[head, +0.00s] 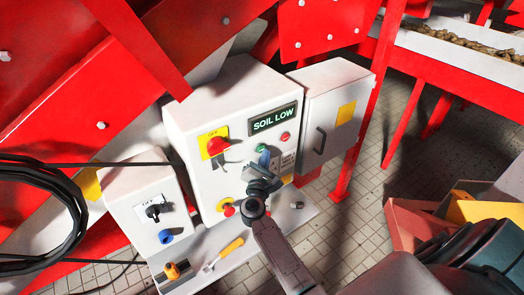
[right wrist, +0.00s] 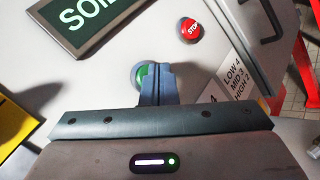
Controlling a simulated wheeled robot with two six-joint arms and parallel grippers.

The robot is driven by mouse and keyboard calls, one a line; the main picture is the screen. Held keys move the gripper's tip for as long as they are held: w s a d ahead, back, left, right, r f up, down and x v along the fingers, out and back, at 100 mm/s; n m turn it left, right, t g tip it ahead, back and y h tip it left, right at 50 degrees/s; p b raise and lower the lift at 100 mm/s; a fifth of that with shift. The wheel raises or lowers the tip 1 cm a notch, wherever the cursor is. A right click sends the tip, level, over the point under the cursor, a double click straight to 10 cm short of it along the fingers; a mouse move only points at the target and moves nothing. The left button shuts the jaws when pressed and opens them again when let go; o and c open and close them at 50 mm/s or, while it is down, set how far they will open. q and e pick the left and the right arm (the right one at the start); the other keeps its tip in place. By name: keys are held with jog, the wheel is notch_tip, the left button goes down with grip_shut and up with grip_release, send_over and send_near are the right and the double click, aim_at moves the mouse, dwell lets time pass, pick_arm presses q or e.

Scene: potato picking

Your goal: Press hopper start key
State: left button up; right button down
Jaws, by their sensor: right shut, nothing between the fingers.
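A round green button (head: 260,148) sits on the white control box (head: 187,120), below a display reading SOIL LOW (head: 273,118). It also shows in the right wrist view (right wrist: 139,74), partly hidden by my fingers. My right gripper (head: 264,158) is shut and empty, with its blue-grey fingertips (right wrist: 156,72) at the green button and covering its right part. I cannot tell whether they touch it. A red STOP button (right wrist: 189,28) sits up and to the right of the green one, and it shows in the head view (head: 285,136). My left gripper is not in view.
A red knob on a yellow plate (head: 206,143) sits left of the fingers. A yellow-handled tool (head: 231,247) lies on the shelf below. A grey cabinet (head: 318,100) stands at the right, and a smaller switch box (head: 130,183) at the left.

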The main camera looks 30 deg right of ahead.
jog(key=shift+w+b, duration=0.3)
jog(key=shift+w, duration=0.05)
dwell(0.7)
jog(key=shift+s, duration=0.8)
jog(key=shift+s, duration=0.1)
jog(key=shift+s+d, duration=0.2)
jog(key=shift+s, duration=2.2)
